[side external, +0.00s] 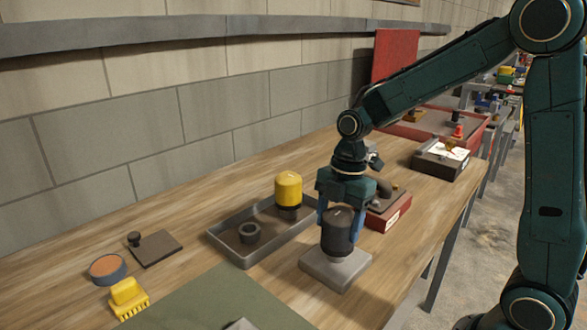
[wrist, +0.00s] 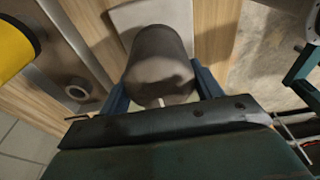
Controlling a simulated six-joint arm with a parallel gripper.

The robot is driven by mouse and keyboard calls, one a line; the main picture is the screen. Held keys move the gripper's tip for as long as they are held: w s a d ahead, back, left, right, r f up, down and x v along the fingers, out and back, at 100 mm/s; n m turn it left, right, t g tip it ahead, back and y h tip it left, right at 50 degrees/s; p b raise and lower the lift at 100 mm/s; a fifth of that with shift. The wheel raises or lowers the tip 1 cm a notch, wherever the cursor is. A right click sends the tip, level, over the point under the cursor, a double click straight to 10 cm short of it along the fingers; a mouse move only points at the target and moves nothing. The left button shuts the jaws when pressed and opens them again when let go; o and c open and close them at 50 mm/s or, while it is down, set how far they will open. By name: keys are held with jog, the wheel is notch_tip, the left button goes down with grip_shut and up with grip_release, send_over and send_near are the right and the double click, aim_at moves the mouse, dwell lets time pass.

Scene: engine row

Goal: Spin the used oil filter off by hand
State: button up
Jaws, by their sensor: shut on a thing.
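The used oil filter (side external: 339,229) is a dark grey-brown cylinder standing upright over a light grey block (side external: 335,266). My gripper (side external: 341,222) comes down from above with its blue fingers on both sides of the filter and is shut on it. In the wrist view the filter (wrist: 159,62) sits between the two fingers (wrist: 160,90), with the grey block (wrist: 150,14) beyond it. The joint between the filter and the block is mostly hidden, so I cannot tell whether its thread is loose. A yellow filter (side external: 288,188) with a black lower band stands in the grey tray.
The grey tray (side external: 243,262) also holds a dark ring (side external: 249,233). A red box (side external: 388,215) stands close behind my gripper. A yellow brush (side external: 128,298), a round orange-topped tin (side external: 108,268) and a dark plate with a knob (side external: 155,247) lie at left. A green mat (side external: 215,308) lies in front.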

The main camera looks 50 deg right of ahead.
jog(key=shift+r, duration=0.15)
jog(key=shift+r, duration=2.15)
